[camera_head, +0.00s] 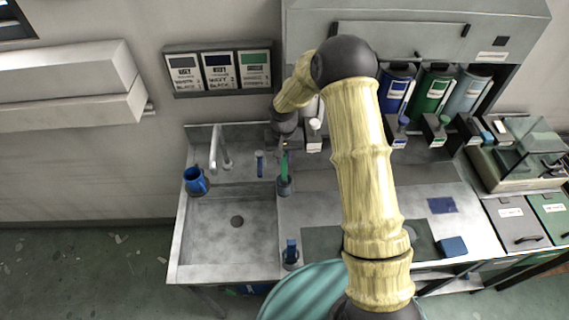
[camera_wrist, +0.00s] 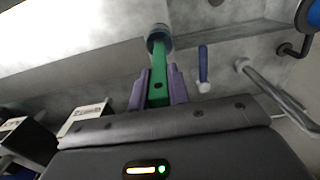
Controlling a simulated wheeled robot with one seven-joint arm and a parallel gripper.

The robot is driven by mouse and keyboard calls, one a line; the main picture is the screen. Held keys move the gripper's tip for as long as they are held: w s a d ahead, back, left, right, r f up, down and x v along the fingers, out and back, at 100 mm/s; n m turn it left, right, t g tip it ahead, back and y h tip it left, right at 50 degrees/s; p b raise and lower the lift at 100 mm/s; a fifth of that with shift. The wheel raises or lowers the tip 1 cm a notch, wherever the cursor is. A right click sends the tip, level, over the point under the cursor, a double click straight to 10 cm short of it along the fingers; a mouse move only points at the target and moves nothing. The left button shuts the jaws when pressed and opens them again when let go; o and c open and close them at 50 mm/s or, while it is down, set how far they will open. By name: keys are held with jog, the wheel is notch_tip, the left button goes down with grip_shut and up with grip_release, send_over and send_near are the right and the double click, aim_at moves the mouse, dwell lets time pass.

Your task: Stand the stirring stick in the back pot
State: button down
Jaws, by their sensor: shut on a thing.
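The green stirring stick (camera_wrist: 158,80) is held between the purple fingers of my gripper (camera_wrist: 157,72) in the wrist view. In the head view the stick (camera_head: 284,164) points down from my gripper (camera_head: 284,147) toward the back pot (camera_head: 284,188), a small grey-blue cup at the sink's right edge. In the wrist view the stick's far end meets the mouth of the back pot (camera_wrist: 158,36); I cannot tell how deep it sits. A front pot (camera_head: 291,259), with something blue in it, stands nearer.
A sink (camera_head: 233,245) with a tap (camera_head: 217,150) lies left of the back pot. A blue mug (camera_head: 196,181) is on its left rim. A small blue-and-white object (camera_head: 260,164) stands just left of the stick. Dispensers (camera_head: 433,95) stand at the back right.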

jog(key=shift+f, duration=0.15)
jog(key=shift+f+p, duration=0.85)
jog(key=shift+f, duration=1.1)
jog(key=shift+f, duration=0.1)
jog(key=c, duration=1.3)
grip_release()
jog(key=shift+r, duration=0.2)
notch_tip(320, 180, up, 12)
jog(key=b, duration=0.5)
jog(key=shift+f, duration=0.1)
jog(key=shift+s, duration=0.1)
